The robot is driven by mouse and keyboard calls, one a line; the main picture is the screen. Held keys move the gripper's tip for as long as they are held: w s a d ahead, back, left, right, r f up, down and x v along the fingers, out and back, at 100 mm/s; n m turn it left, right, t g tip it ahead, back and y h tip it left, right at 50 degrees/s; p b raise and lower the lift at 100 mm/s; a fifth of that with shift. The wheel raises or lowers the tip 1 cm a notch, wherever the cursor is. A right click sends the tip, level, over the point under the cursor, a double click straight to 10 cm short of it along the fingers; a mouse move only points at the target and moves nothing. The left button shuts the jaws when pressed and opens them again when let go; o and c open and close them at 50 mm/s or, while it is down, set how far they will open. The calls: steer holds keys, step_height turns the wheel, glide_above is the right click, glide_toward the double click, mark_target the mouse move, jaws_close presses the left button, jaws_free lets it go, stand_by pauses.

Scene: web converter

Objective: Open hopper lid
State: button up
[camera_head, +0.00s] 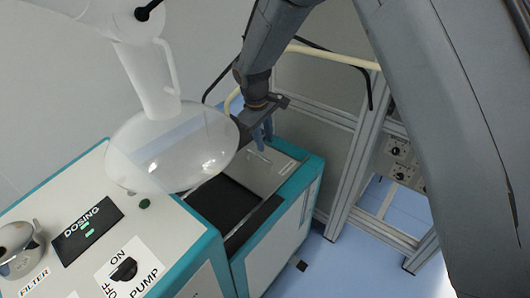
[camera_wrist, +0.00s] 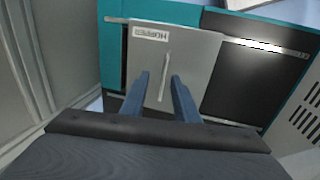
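The hopper lid (camera_wrist: 200,68) is a flat light-grey panel with a small HOPPER label (camera_wrist: 151,34) and a slim raised bar handle (camera_wrist: 164,75). In the head view the lid (camera_head: 281,165) lies on top of the teal-edged machine, looking flat and closed. My gripper (camera_wrist: 159,77) is open, with its blue fingers on either side of the handle in the wrist view. I cannot tell whether they touch it. In the head view my gripper (camera_head: 263,133) points down over the lid's far side, partly hiding it.
A dark panel or opening (camera_head: 222,203) lies beside the lid. A clear rounded vessel (camera_head: 165,150) hangs close to my gripper on the left. A metal frame (camera_head: 345,165) stands at right. The dosing panel (camera_head: 88,230) and pump switch (camera_head: 124,268) are at lower left.

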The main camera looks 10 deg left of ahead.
step_height(320, 180, up, 4)
steer(key=shift+f+b, duration=0.25)
steer(key=shift+b, duration=0.1)
steer(key=shift+d, duration=0.1)
